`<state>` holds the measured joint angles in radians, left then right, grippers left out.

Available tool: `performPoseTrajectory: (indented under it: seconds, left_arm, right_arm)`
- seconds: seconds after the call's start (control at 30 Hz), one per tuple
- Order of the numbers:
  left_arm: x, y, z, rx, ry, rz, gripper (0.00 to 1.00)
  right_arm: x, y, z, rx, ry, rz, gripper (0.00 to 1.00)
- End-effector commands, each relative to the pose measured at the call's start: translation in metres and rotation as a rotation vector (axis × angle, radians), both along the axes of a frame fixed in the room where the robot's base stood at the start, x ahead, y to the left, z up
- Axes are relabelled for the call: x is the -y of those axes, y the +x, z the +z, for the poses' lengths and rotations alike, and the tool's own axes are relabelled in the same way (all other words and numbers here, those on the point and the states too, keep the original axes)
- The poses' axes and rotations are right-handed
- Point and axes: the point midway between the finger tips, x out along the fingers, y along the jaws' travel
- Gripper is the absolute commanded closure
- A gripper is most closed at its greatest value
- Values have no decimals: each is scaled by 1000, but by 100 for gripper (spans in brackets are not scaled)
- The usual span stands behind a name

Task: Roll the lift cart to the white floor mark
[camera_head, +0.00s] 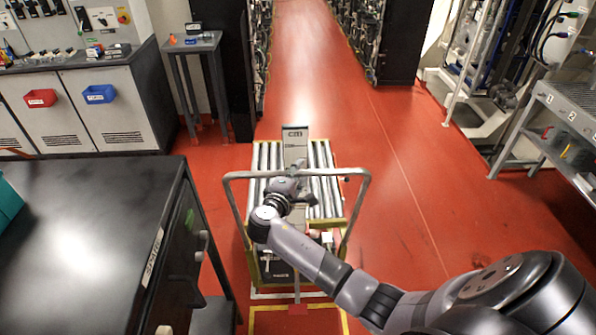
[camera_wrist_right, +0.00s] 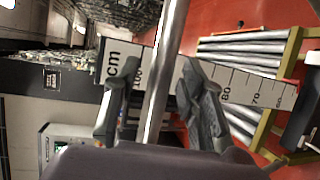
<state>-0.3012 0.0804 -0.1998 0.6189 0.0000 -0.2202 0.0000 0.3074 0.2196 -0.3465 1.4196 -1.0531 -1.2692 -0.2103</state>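The lift cart (camera_head: 327,180) stands on the red floor in the middle of the head view, with a roller top, yellow-edged frame and grey tubular handle (camera_head: 357,200) toward me. My right gripper (camera_head: 300,195) is at the handle's top bar. In the right wrist view the bar (camera_wrist_right: 167,70) passes between the fingers of my right gripper (camera_wrist_right: 160,90), which stand apart with a gap visible on the left side. A thin white line (camera_head: 275,296) shows on the floor at the cart's near end; whether it is the floor mark I cannot tell. My left gripper is out of view.
A black bench (camera_head: 80,230) stands close on the left. A yellow outline (camera_head: 335,308) lies on the floor at the near end. Beyond the cart, a clear red aisle (camera_head: 300,60) runs between battery racks. A grey shelf (camera_head: 570,130) stands at right.

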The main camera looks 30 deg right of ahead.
Motion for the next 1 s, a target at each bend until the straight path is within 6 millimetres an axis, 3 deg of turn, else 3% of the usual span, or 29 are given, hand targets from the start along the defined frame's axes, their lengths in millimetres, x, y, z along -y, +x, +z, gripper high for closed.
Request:
performPoseTrajectory:
  seconds: [0.3, 0.87, 1.0]
  left_arm:
    - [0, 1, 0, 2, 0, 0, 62]
    - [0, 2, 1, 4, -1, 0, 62]
    - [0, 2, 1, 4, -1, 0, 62]
  right_arm:
    - [2, 1, 0, 0, 0, 0, 63]
    - [1, 1, -1, -1, -1, 0, 100]
    - [1, 1, -1, -1, 0, 0, 100]
